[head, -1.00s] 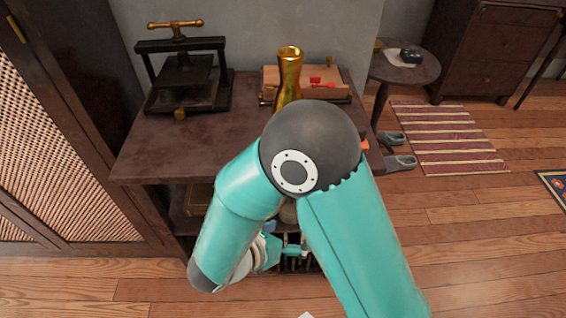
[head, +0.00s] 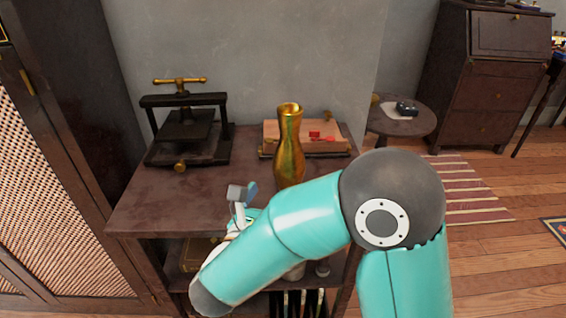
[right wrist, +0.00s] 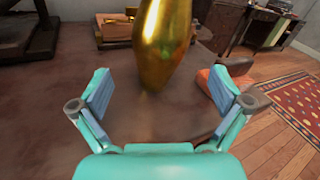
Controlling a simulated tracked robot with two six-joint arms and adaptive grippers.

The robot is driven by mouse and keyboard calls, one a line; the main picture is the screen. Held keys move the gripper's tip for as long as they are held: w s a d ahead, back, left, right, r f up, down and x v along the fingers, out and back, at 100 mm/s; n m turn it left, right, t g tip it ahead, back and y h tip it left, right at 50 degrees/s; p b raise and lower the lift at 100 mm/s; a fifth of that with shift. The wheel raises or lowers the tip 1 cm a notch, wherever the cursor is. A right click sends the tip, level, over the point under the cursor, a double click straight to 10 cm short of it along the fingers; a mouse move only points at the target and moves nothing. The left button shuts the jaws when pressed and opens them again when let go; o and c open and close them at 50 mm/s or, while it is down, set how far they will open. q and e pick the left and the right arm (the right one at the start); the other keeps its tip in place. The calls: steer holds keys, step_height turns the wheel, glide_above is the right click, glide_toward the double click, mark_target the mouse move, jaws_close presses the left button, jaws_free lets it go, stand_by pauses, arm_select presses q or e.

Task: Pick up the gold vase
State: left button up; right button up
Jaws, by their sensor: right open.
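The gold vase (head: 289,150) stands upright on the dark wooden cabinet top (head: 155,200). My right arm partly hides its lower right side in the head view. My right gripper (head: 243,192) is at the front edge of the top, to the left of the vase and nearer to me. In the right wrist view, the gripper (right wrist: 162,100) is open and empty. The vase (right wrist: 162,45) stands beyond the open fingers, between their lines, apart from both. Its neck is cut off at the top of that view. My left gripper is not in view.
A black press with a brass handle (head: 185,130) stands at the back left of the top. A wooden tray with red pieces (head: 320,138) lies behind the vase. A small round table (head: 410,122) stands to the right. The left front of the top is clear.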

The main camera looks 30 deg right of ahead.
mark_target(282, 179)
steer(key=shift+b+x, duration=0.5)
steer(key=shift+x, duration=2.6)
steer(key=shift+a+r, duration=0.1)
steer(key=shift+r, duration=0.1)
steer(key=c, duration=1.6)
